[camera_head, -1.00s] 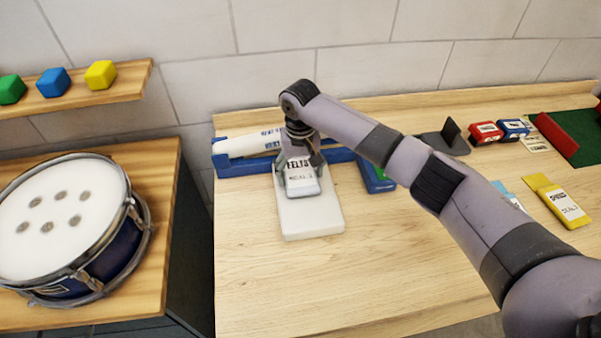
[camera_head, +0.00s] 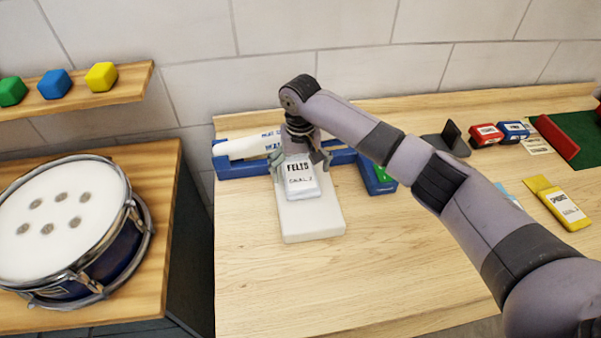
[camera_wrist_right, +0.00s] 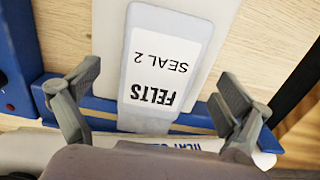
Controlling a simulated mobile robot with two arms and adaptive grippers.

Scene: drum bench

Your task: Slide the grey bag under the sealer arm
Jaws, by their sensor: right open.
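The light grey bag (camera_head: 303,187), labelled FELTS SEAL 2, lies on a white block (camera_head: 312,222). It also shows in the right wrist view (camera_wrist_right: 150,75). The sealer has a blue base (camera_head: 236,168) and a long white arm (camera_head: 250,146) along the back. In the wrist view the bag's far end reaches over the blue base, close to the white arm (camera_wrist_right: 45,148). My wrist hides whether it is beneath the arm. My right gripper (camera_head: 301,163) is open, with fingers apart on both sides of the bag's far end. My left gripper is out of view.
A blue tray (camera_head: 378,177) with a green item stands right of the block. A yellow bag (camera_head: 558,203) and a partly hidden light-blue one lie farther right. Red (camera_head: 486,134) and blue packs lie at the back right. The front bench is clear. A drum (camera_head: 68,225) stands left.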

